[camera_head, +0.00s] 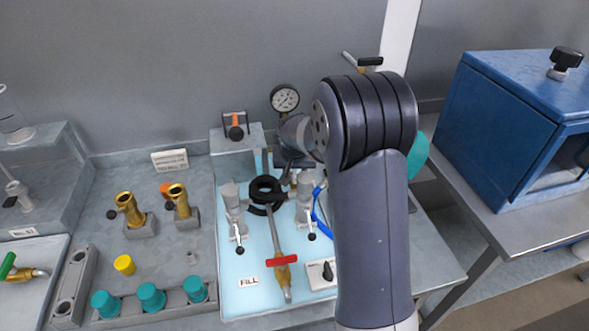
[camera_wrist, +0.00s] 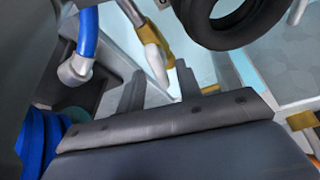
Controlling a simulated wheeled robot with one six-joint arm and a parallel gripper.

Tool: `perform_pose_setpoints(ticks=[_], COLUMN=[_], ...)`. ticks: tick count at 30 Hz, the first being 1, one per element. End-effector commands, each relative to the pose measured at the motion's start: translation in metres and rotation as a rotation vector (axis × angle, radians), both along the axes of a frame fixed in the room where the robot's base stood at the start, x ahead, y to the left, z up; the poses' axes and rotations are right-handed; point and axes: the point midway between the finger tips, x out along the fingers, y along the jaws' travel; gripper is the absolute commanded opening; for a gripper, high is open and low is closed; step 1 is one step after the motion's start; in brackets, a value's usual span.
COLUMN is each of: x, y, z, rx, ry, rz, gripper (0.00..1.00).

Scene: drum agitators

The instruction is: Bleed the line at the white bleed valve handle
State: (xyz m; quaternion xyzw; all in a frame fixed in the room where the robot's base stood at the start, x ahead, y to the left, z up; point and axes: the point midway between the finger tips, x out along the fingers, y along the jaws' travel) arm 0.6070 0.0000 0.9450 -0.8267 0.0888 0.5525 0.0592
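In the wrist view a white handle (camera_wrist: 157,62) hangs from a brass valve body (camera_wrist: 150,25). My gripper (camera_wrist: 160,84) is open, with its two dark fingers apart. The handle's tip appears between and beyond the fingertips, with no clear contact. In the head view my gripper (camera_head: 292,165) is small and partly hidden by my arm, near the rig's back. I cannot make out the white handle there with certainty; my arm covers part of that area.
A black ring (camera_wrist: 235,22) and a blue hose (camera_wrist: 87,35) flank the handle closely. A pressure gauge (camera_head: 285,99), a red-handled valve (camera_head: 282,261) and a black coil (camera_head: 266,190) stand on the rig. A blue cabinet (camera_head: 505,125) is at right.

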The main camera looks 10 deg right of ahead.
Motion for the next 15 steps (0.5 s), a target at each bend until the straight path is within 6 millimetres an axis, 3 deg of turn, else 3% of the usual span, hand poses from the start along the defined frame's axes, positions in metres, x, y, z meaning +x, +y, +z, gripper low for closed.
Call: perform_pose_setpoints(ticks=[4,15], x=[0.0,-0.0001], y=[0.0,0.0001], z=[0.0002,0.0004], rx=[0.0,0.0], ry=[0.0,0.0], rz=[0.0,0.0], gripper=[0.34,0.03])
